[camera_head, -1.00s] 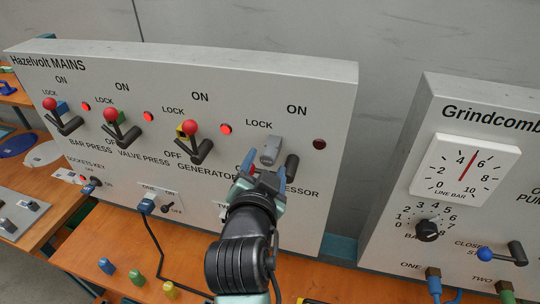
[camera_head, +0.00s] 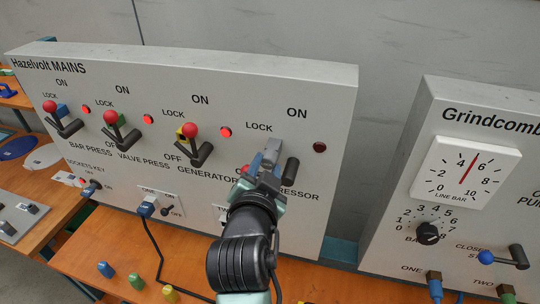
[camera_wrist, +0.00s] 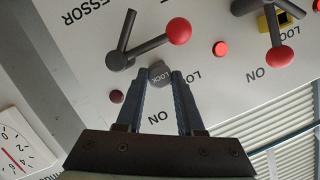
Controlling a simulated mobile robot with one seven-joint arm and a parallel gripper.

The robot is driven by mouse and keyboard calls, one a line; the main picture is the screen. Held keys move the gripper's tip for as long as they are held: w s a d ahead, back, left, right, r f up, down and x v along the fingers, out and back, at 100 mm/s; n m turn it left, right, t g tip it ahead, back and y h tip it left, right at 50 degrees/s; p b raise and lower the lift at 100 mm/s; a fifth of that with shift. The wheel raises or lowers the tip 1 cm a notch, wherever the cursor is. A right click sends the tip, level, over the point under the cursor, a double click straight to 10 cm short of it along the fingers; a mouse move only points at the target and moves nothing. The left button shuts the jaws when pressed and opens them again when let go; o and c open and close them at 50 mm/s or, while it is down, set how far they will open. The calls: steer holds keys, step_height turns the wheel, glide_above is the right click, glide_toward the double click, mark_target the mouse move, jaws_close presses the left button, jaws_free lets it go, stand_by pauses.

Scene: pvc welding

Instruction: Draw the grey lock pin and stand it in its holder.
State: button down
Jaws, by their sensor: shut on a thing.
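The grey lock pin (camera_head: 271,150) is at the LOCK spot of the rightmost switch, COMPRESSOR, on the mains panel. I cannot tell whether the pin is still seated in the panel. The COMPRESSOR lever (camera_wrist: 133,52) with its red knob (camera_wrist: 179,31) is close beside my fingers. The grey pin's holder cannot be made out.
Blue (camera_head: 106,269), green (camera_head: 136,280) and yellow (camera_head: 170,294) pieces stand on the orange bench in front. Three other red-knobbed levers (camera_head: 121,128) line the panel to the left. A second panel (camera_head: 440,115) with a gauge stands at the right.

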steer(key=shift+s+a, duration=0.2)
steer(key=shift+s, duration=0.5)
stand_by(0.4)
steer(key=shift+s+a, duration=0.3)
steer(key=shift+s, duration=0.55)
steer(key=shift+s+a, duration=0.25)
steer(key=shift+s, duration=0.6)
steer(key=shift+w+d, duration=0.25)
steer(key=shift+w, duration=0.55)
steer(key=shift+w+d, duration=0.25)
steer(key=shift+w, duration=0.5)
steer(key=shift+w+d, duration=0.25)
steer(key=shift+w, duration=0.55)
steer(key=shift+c, duration=2.3)
jaws_free()
steer(key=shift+s, duration=0.1)
steer(key=s+a+p, duration=0.1)
steer(key=s+a, duration=0.1)
steer(key=s, duration=0.6)
steer(key=shift+s+a+r, duration=0.15)
steer(key=shift+s+r, duration=0.05)
steer(key=shift+r, duration=0.2)
